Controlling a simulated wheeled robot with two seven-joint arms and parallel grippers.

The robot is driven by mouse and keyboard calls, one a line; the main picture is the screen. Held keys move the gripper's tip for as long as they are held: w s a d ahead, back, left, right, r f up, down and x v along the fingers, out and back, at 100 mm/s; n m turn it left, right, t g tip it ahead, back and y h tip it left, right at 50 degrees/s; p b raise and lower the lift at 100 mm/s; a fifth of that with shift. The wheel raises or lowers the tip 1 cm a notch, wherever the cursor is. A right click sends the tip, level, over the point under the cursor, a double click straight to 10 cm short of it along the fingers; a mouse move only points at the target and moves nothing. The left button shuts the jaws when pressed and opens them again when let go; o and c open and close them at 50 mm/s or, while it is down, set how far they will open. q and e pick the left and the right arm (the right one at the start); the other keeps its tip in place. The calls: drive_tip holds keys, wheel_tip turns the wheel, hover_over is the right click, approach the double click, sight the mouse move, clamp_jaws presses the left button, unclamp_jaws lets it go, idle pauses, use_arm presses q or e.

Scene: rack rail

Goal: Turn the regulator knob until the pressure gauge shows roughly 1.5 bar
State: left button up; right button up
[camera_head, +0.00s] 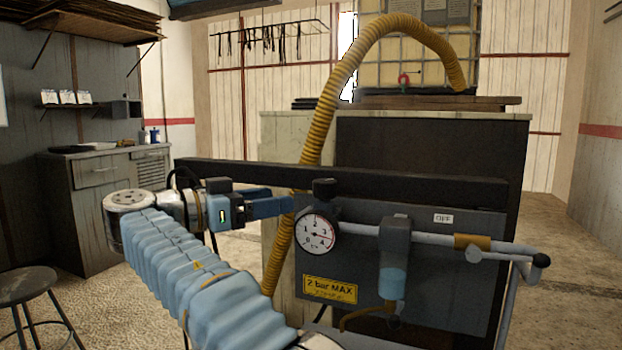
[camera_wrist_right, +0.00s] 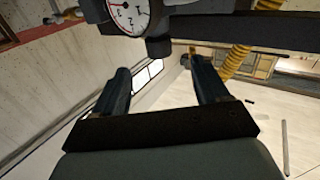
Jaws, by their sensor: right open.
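The black regulator knob (camera_head: 325,187) sits on top of the regulator, just above the round white pressure gauge (camera_head: 316,233). My right gripper (camera_head: 288,204) comes from the left, level and just short of the knob. In the right wrist view, the knob (camera_wrist_right: 158,47) appears between and just beyond the open fingers (camera_wrist_right: 158,66), apparently untouched. The gauge (camera_wrist_right: 130,16) shows at the top edge. My left gripper is out of view.
The grey panel (camera_head: 352,270) carries a yellow "2 bar MAX" label (camera_head: 330,289), a filter bowl (camera_head: 393,268) and a pipe (camera_head: 440,241). A dark rail (camera_head: 400,184) runs behind the knob. A yellow hose (camera_head: 318,120) passes behind the gripper. A stool (camera_head: 25,285) stands at left.

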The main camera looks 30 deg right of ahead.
sight(333, 184)
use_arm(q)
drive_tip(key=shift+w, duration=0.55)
use_arm(e)
drive_tip(key=shift+m, duration=0.5)
drive_tip(key=d, duration=0.9)
drive_tip(key=w+d+r, duration=0.1)
drive_tip(key=d, duration=0.3)
drive_tip(key=shift+d+r, duration=0.1)
drive_tip(key=shift+d, duration=0.25)
drive_tip(key=shift+g, duration=0.3)
drive_tip(key=shift+c, duration=0.5)
